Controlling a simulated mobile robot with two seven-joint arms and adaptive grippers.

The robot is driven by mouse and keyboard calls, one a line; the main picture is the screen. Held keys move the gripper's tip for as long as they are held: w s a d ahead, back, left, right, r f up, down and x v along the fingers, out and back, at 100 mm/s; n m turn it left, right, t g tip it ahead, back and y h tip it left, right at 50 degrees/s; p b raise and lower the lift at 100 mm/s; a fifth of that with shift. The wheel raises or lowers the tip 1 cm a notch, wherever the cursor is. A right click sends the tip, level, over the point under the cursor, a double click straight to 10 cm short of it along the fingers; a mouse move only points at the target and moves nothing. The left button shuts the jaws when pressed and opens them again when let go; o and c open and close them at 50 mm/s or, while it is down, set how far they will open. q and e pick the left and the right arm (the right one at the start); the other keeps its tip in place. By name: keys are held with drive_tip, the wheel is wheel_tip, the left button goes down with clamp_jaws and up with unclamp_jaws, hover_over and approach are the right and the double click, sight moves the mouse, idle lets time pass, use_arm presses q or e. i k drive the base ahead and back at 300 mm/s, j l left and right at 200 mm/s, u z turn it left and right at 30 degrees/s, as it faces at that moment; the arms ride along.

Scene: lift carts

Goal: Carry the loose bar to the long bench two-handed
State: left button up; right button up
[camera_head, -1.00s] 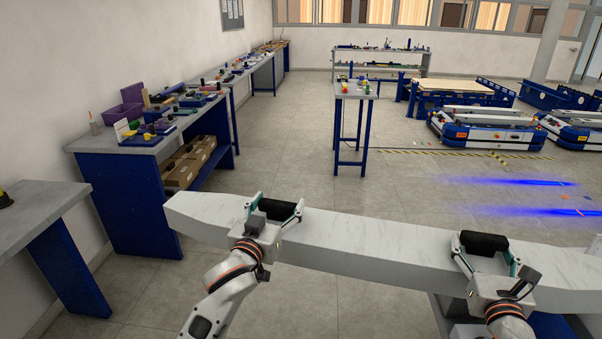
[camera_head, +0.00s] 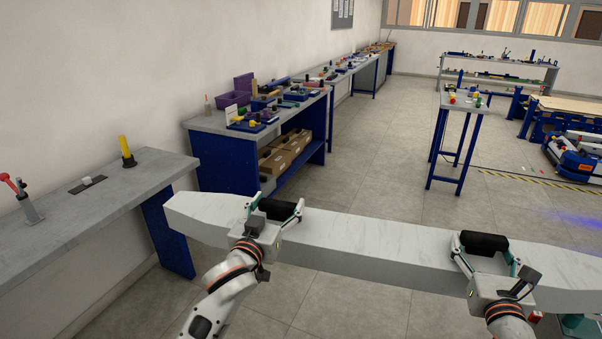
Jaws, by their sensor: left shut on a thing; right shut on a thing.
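The loose bar (camera_head: 365,240) is a long pale, marbled beam with a tapered left end, held level across the front of the head view. My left gripper (camera_head: 275,210) is shut on it near its left end. My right gripper (camera_head: 484,244) is shut on it further right. The bar's right end runs out of the picture. Long grey benches with blue legs line the left wall: a near one (camera_head: 75,222) at the left and a fuller one (camera_head: 205,124) behind it. I cannot tell which one is the long bench.
The near bench carries a red-handled clamp (camera_head: 28,200) and a yellow-topped piece (camera_head: 126,150). The further bench holds bins, tools and boxes. A small blue-legged table (camera_head: 455,103) stands beyond the bar. Open floor (camera_head: 370,150) lies between. Blue carts (camera_head: 575,155) are at the right.

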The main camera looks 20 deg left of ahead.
sight(55, 232)
drive_tip(key=u, duration=2.55)
drive_tip(key=i+l+u, duration=0.2)
drive_tip(key=i+l, duration=0.15)
drive_tip(key=l, duration=0.25)
drive_tip(key=i+l, duration=0.2)
drive_tip(key=l, duration=0.15)
drive_tip(key=i+l, duration=0.15)
drive_tip(key=l, duration=0.25)
